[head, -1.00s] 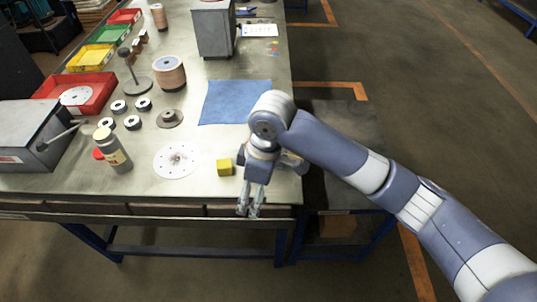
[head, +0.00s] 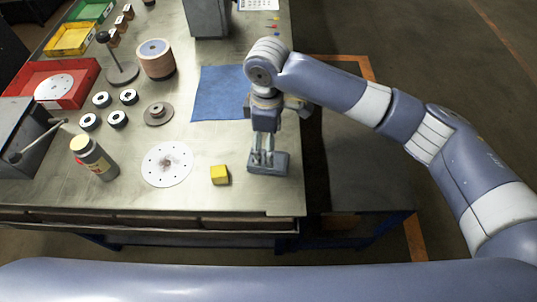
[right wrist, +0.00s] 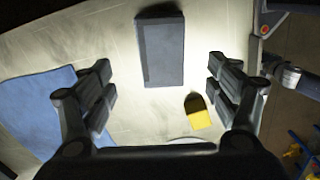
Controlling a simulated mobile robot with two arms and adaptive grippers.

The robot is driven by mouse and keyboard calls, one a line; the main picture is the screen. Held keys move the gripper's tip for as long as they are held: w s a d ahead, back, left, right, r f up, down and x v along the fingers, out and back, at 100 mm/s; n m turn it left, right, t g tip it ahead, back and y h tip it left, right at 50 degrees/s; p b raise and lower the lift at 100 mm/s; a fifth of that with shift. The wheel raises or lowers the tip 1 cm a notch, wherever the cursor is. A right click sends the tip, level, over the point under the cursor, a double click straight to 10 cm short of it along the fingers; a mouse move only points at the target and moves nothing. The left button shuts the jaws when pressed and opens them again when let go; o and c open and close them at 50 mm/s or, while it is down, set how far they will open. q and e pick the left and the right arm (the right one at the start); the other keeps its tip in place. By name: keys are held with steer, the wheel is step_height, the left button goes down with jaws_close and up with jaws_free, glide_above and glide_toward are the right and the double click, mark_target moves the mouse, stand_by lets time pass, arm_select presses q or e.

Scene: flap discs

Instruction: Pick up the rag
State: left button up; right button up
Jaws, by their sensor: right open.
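The rag is a blue cloth (head: 218,95) lying flat on the workbench, left of my right arm's wrist in the head view. It also shows at the left of the right wrist view (right wrist: 40,105), outside the fingers. My right gripper (head: 262,158) points down near a grey block (head: 268,168) at the bench's right front. In the right wrist view the gripper (right wrist: 160,90) is spread wide and empty, with the block (right wrist: 160,50) showing between and beyond its fingers. The left gripper is in neither view.
A yellow cube (head: 220,175) and a white perforated disc (head: 167,164) lie left of the block. A bottle (head: 93,158), spool (head: 156,59), several small rings and a red bin (head: 82,91) stand farther left. A grey machine (head: 207,18) stands behind the rag.

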steer(key=shift+s+f, duration=0.25)
steer(key=shift+f, duration=0.9)
step_height(320, 180, down, 4)
steer(key=shift+d+f+p, duration=0.15)
steer(key=shift+f+p, duration=0.1)
steer(key=shift+p, duration=0.75)
steer(key=shift+f, duration=0.3)
steer(key=shift+w, duration=0.1)
steer(key=shift+c, duration=1)
steer(key=c, duration=0.9)
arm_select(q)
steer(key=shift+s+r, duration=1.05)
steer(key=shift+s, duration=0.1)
arm_select(e)
steer(key=shift+c, duration=0.2)
